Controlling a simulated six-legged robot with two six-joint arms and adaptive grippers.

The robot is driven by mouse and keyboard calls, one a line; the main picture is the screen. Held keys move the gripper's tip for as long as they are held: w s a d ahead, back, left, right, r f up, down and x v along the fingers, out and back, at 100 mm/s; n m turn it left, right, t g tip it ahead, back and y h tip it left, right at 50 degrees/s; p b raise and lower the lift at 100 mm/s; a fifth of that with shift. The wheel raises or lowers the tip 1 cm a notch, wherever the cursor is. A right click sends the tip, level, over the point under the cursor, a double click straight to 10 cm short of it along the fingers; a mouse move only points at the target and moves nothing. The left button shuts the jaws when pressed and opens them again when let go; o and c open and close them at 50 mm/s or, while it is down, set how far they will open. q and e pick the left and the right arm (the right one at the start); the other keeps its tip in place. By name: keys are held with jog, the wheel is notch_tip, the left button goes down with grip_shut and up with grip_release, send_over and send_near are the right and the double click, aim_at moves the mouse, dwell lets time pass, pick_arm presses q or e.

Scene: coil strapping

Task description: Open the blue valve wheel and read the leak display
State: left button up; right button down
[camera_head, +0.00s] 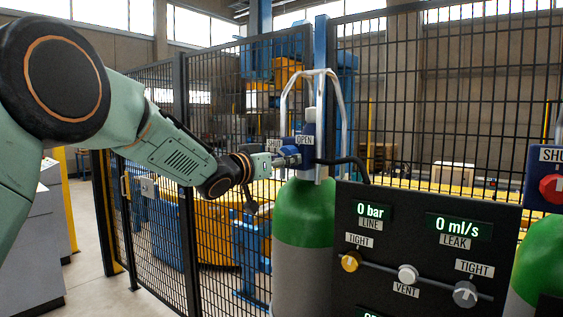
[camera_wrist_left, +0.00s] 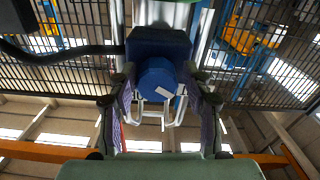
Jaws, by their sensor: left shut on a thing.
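The blue valve wheel (camera_head: 291,153) sits on the left side of a blue valve block on top of a green-shouldered gas cylinder (camera_head: 305,212). An OPEN label is on the block. My left gripper (camera_head: 281,160) is shut on the wheel from the left. In the left wrist view the blue wheel (camera_wrist_left: 158,77), with a white mark on it, is between the two fingers of the gripper (camera_wrist_left: 163,95). The leak display (camera_head: 459,226) on the dark panel reads 0 ml/s. My right gripper is not in view.
The dark panel (camera_head: 400,285) also has a line display (camera_head: 373,212) reading 0 bar, and knobs labelled TIGHT and VENT. A second green cylinder (camera_head: 540,255) with a red knob above it stands at the right. A black mesh fence (camera_head: 225,110) runs behind.

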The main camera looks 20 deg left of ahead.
pick_arm(q)
jog(key=shift+s+d+r, duration=0.1)
jog(key=shift+s+d, duration=0.05)
jog(key=shift+s, duration=0.05)
jog(key=shift+c, duration=1.3)
jog(key=shift+d, duration=0.1)
jog(key=shift+c, duration=1.6)
jog(key=shift+a, duration=0.25)
